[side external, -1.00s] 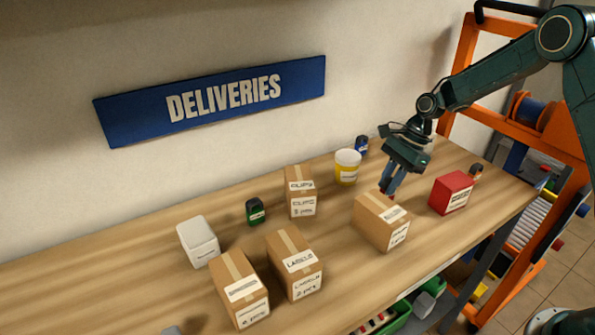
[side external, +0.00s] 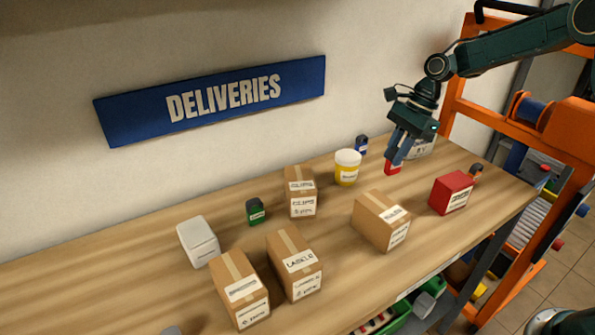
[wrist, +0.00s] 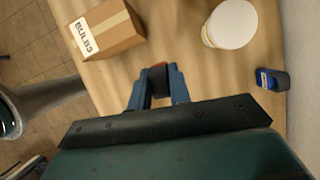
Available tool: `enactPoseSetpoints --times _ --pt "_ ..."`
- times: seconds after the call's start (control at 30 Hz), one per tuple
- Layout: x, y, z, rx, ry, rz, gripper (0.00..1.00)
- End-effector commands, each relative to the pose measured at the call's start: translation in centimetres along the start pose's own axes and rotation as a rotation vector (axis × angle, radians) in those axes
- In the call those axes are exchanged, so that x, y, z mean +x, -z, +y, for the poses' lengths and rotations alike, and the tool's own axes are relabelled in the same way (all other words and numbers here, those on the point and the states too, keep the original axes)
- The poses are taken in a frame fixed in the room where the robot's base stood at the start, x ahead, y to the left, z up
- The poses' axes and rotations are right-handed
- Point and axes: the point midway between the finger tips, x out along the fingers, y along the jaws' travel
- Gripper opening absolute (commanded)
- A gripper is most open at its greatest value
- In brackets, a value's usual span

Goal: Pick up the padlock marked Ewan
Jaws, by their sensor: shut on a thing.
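My gripper (side external: 394,160) is shut on a small red padlock (side external: 392,168) with a pale label; its writing is too small to read. It appears held above the table, behind the right cardboard box. In the wrist view the red padlock (wrist: 158,68) shows between my fingertips (wrist: 157,76), mostly hidden by them. Other small padlock-like things stand on the table: a blue one (side external: 361,145), a green one (side external: 255,211) and an orange and dark one (side external: 476,172). I cannot read the name Ewan on any of them.
A yellow and white tub (side external: 347,168) stands left of my gripper. A cardboard box (side external: 375,222) and a red box (side external: 450,193) stand in front. A pale box (side external: 420,149) is behind. More cartons and a white container (side external: 198,242) stand left.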

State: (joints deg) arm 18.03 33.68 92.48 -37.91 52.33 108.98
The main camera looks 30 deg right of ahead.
Motion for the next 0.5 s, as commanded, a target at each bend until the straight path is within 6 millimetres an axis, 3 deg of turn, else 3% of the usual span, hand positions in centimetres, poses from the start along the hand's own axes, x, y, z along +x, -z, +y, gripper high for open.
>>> enactPoseSetpoints --times 0.17,0.5 --pt "-1.14 -0.45 -0.01 -0.001 0.002 0.001 0.00" --pt "-1.26 -0.52 0.01 -0.001 0.000 0.001 0.00"
